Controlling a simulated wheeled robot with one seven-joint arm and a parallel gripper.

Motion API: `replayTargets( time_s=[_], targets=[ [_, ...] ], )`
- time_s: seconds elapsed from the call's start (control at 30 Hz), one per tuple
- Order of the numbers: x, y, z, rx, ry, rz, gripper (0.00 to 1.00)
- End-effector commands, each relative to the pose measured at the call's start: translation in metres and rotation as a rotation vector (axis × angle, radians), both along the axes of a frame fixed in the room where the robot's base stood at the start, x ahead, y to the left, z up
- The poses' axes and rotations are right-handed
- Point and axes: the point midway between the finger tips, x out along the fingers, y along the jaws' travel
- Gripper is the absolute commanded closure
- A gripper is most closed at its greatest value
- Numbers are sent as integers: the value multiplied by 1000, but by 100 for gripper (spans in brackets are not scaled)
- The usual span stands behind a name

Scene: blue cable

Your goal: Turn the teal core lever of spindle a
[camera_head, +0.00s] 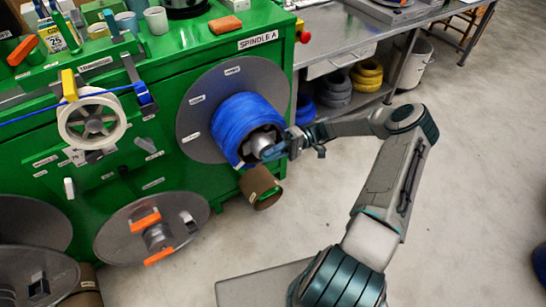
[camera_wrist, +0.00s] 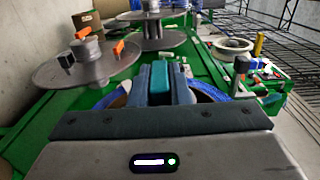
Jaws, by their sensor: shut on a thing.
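Spindle A carries a grey flange disc (camera_head: 200,108) and a coil of blue cable (camera_head: 232,122) on the front of the green machine, under the SPINDLE A label (camera_head: 257,40). My gripper (camera_head: 272,152) is at the open face of the coil, by the grey core (camera_head: 261,142). In the wrist view my gripper's fingers (camera_wrist: 160,86) are closed on both sides of the teal core lever (camera_wrist: 160,77). Blue cable (camera_wrist: 112,98) shows on either side of the fingers. The lever is mostly hidden by my gripper in the head view.
A brown core tube (camera_head: 261,187) sits just below the coil. A lower spindle disc (camera_head: 118,236) with orange levers (camera_head: 146,220) is at lower left. A white guide wheel (camera_head: 92,120) carries the blue cable strand. Open concrete floor (camera_head: 470,170) lies to the right.

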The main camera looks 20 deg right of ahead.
Motion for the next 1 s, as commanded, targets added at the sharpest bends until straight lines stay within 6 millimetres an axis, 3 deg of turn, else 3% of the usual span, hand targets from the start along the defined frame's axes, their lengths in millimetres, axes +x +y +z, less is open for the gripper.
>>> replayTargets(
  time_s=[0.53,0.57,0.6,0.63,1.0],
  targets=[
    [0,1,0,27,9,0,100],
    [0,1,0,27,9,0,78],
    [0,1,0,27,9,1,67],
    [0,1,0,26,8,1,62],
    [2,-4,-1,23,9,-1,62]
  ],
)
